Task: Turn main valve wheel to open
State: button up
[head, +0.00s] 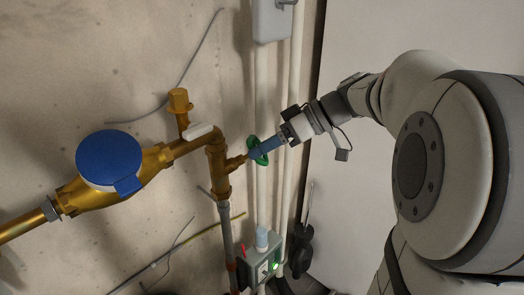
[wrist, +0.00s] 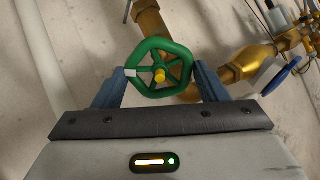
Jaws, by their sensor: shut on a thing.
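The main valve wheel is a green handwheel (wrist: 161,68) with spokes, a yellow hub and a white mark on its left rim. In the head view the wheel (head: 257,151) is seen nearly edge-on, at the end of a brass valve stem right of the brass pipe. My gripper (wrist: 161,84) has its two blue fingers on opposite sides of the wheel's rim and is shut on it. In the head view my gripper (head: 262,148) reaches the wheel from the right. The fingertips are partly hidden behind the rim in the wrist view.
A brass pipe (head: 215,160) with a blue-capped meter (head: 109,160) runs left along the concrete wall. Pale vertical pipes (head: 263,90) pass close behind the wheel.

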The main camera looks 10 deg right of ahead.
jog(key=shift+f+n+b, duration=0.15)
jog(key=shift+n+b, duration=1.55)
jog(key=shift+b, duration=1.2)
jog(key=shift+r+n+b, duration=0.2)
jog(key=shift+n+b, duration=0.2)
jog(key=shift+b, duration=0.05)
jog(key=shift+f+b, duration=0.2)
jog(key=shift+b, duration=0.45)
jog(key=n+b, duration=0.2)
jog(key=b, duration=0.1)
jog(key=shift+n+b, duration=0.4)
jog(key=o, duration=1)
jog(key=shift+r, duration=0.15)
jog(key=p+v, duration=0.2)
jog(key=v, duration=0.4)
